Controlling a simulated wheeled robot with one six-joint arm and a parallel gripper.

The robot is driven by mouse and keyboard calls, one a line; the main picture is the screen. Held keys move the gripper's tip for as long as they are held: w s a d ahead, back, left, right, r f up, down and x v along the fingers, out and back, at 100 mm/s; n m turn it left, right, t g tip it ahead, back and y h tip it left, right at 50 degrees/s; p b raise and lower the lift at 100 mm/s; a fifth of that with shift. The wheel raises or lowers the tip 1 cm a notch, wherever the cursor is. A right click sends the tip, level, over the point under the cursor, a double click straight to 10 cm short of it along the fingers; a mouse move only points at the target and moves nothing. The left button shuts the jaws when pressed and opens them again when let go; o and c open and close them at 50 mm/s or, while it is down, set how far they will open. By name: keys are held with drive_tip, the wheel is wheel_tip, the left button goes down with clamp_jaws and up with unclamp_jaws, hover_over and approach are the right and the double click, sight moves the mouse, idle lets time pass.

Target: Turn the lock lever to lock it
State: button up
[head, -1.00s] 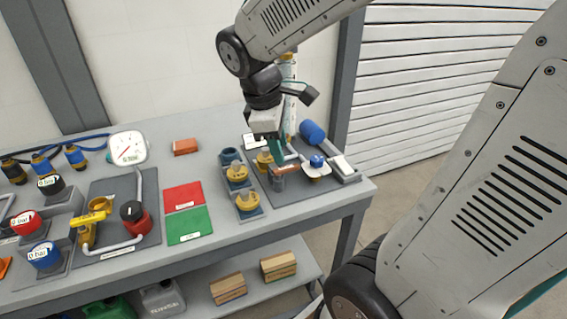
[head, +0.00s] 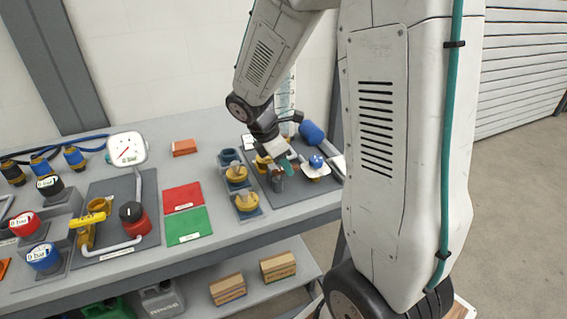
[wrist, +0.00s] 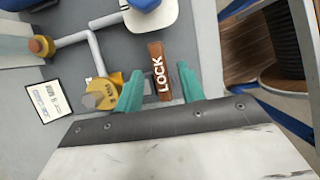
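The lock lever (wrist: 157,72) is a reddish-brown bar marked LOCK in white. In the wrist view it lies between the two green fingers of my gripper (wrist: 158,90), with a visible gap on each side. The fingers are apart and do not appear to touch it. In the head view my gripper (head: 287,167) is low over the right grey panel, at a grey cylinder (head: 278,183), and it hides most or all of the lever there.
A yellow fitting (wrist: 102,93) sits close by the left finger, with grey pipe (wrist: 85,45) beyond. A blue-knobbed valve with a white plate (head: 315,170) stands just right of my gripper. Yellow-capped fittings (head: 237,174) stand to the left. Red mat (head: 183,197) is flat.

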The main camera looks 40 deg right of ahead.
drive_tip(key=shift+f, duration=0.25)
clamp_jaws()
